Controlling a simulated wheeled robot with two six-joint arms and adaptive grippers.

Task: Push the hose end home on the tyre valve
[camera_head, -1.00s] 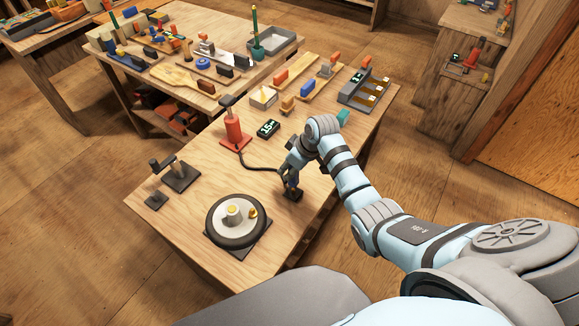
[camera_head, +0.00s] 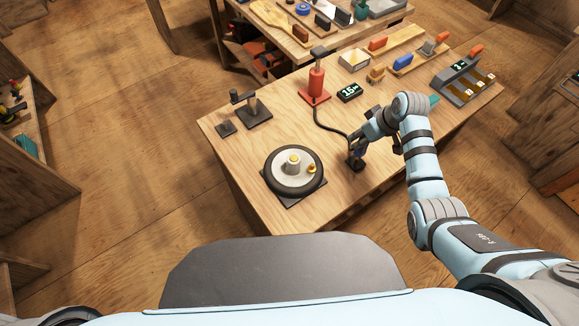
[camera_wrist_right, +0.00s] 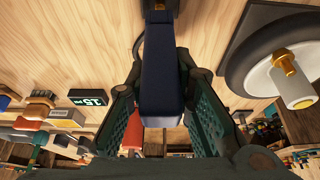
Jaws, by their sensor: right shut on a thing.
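The tyre (camera_head: 270,182) lies flat on a dark square plate on the table, with a pale hub (camera_head: 292,162) and a small brass valve (camera_head: 311,169). The valve (camera_wrist_right: 284,63) also shows at the right of the right wrist view. My right gripper (camera_head: 358,155) is shut on the dark blue hose end (camera_wrist_right: 162,75), held between its green pads. The hose end is apart from the valve, to the right of the tyre in the head view. Its lower tip is hard to make out. My left gripper is not in view.
A black hose (camera_head: 326,127) runs from the red pump (camera_head: 316,83) to the hose end. A display reading 15 (camera_head: 349,92) stands beside the pump. A dark clamp-like stand (camera_head: 252,111) is at the left. Bare table lies in front of the tyre.

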